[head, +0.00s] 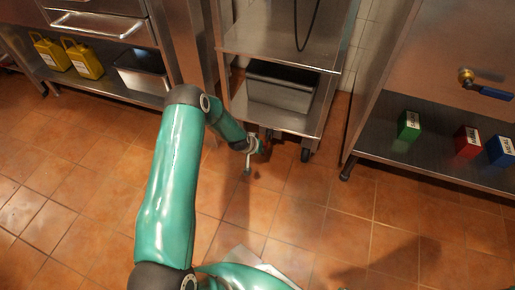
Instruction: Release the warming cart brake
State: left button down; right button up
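The warming cart (232,106) is a steel cart with shelves on casters, at the top middle of the head view. Its front right caster (305,155) is dark and rests on the tiles. A small red part (268,136) shows low at the cart's front left, by the other caster; it may be the brake pedal. My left gripper (250,163) reaches down right beside this corner, low over the floor. I cannot tell whether it touches the red part or whether its fingers are open. My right gripper is not in view.
A dark bin (281,92) sits on the cart's lower shelf. At right, a steel table's under-shelf (440,160) holds green, red and blue boxes. At left, yellow jugs (85,62) and a steel pan (142,72) sit under a counter. The tiled floor in front is clear.

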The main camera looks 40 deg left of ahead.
pick_arm(q)
jog(key=shift+s+f, duration=0.1)
jog(key=shift+f, duration=0.05)
dwell(0.3)
jog(key=s+d+r+p, duration=0.1)
jog(key=s+r+p, duration=0.5)
jog(key=s+r, duration=0.3)
jog(key=shift+s, duration=0.25)
dwell(0.3)
